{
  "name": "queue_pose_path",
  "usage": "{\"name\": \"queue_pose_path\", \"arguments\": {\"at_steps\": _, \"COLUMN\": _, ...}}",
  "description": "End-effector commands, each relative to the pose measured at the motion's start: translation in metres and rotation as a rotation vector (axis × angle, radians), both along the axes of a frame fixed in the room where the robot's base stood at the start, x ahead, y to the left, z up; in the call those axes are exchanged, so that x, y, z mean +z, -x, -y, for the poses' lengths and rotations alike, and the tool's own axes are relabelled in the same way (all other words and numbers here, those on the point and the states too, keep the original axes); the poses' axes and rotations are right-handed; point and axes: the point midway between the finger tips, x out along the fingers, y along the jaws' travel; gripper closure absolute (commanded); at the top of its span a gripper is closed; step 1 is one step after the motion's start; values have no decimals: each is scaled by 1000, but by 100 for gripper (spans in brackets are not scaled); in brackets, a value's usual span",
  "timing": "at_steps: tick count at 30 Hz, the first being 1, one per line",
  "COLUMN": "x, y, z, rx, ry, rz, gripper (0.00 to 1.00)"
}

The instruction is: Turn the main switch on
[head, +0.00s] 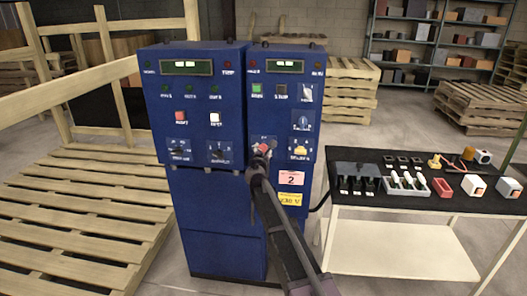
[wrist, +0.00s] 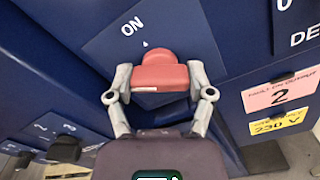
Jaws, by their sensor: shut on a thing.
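The main switch, a red handle (wrist: 158,74), sits on a blue plate on the right-hand blue cabinet. In the wrist view the word ON and a small white pointer mark stand above it, to the left. My gripper (wrist: 160,80) has one finger on each side of the red handle and is shut on it. In the head view my gripper (head: 260,154) reaches the cabinet front at the switch (head: 263,147), and my arm and fingers hide most of it. A small white mark shows on the handle's near face.
Two joined blue cabinets (head: 200,110) carry lamps, buttons and other knobs. A pink label (head: 290,178) and a yellow label (head: 290,199) sit below the switch. A black-topped table (head: 350,213) with parts stands right. Pallets (head: 70,205) lie left.

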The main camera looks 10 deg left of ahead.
Motion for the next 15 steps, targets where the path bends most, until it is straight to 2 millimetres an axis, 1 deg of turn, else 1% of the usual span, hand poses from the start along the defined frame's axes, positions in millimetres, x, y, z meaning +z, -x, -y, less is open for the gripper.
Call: {"name": "queue_pose_path", "arguments": {"at_steps": 15, "x": 0, "y": -1, "z": 0, "rx": 0, "ry": -488, "rz": 17, "gripper": 79}}
